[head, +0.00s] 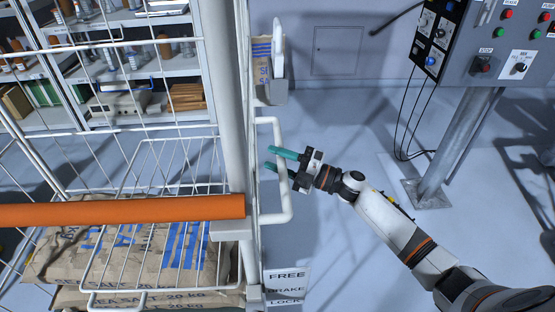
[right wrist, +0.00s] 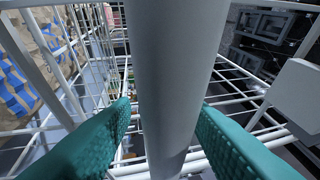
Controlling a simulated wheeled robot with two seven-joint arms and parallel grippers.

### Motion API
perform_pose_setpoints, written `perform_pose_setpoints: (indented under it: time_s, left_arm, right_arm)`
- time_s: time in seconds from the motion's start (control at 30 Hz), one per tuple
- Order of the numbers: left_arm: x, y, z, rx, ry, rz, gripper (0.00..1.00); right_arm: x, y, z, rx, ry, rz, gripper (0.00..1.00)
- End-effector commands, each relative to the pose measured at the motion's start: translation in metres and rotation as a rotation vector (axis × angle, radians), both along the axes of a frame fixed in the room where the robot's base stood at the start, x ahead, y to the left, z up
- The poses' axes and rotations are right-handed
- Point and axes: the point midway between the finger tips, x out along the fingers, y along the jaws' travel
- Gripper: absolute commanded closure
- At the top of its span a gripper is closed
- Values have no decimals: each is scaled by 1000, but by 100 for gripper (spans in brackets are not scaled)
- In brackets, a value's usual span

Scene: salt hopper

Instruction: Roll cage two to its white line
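A white wire roll cage (head: 236,110) fills the left of the head view, with an orange bar (head: 120,211) across it. Sea salt sacks (head: 150,245) lie inside. No cage number or white line is visible. A pale handle (head: 288,200) sticks out from the cage's right side. My right gripper (head: 279,160) is at this handle, its teal fingers apart with the upright bar between them. In the right wrist view, the thick grey upright bar (right wrist: 175,70) stands between the fingers, with a narrow gap beside the left one. My left gripper is out of view.
A sign reading FREE, BRAKE, LOCK (head: 286,286) is low beside the cage. A control panel (head: 490,40) stands on a grey post (head: 458,150) at the right. Stocked shelves (head: 130,70) stand behind the cage. Open floor (head: 345,125) lies between cage and post.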

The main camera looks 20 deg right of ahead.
Motion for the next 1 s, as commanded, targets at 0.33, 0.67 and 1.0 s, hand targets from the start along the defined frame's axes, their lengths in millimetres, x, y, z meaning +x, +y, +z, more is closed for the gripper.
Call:
perform_pose_setpoints:
  time_s: [0.33, 0.67, 1.0]
  left_arm:
    - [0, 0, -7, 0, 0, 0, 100]
    - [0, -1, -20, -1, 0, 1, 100]
    - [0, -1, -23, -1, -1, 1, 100]
  right_arm:
    - [-18, -21, -8, -3, 1, 0, 59]
    - [-61, -74, -20, -2, 2, -2, 59]
    - [-75, -94, -22, -1, 0, -2, 59]
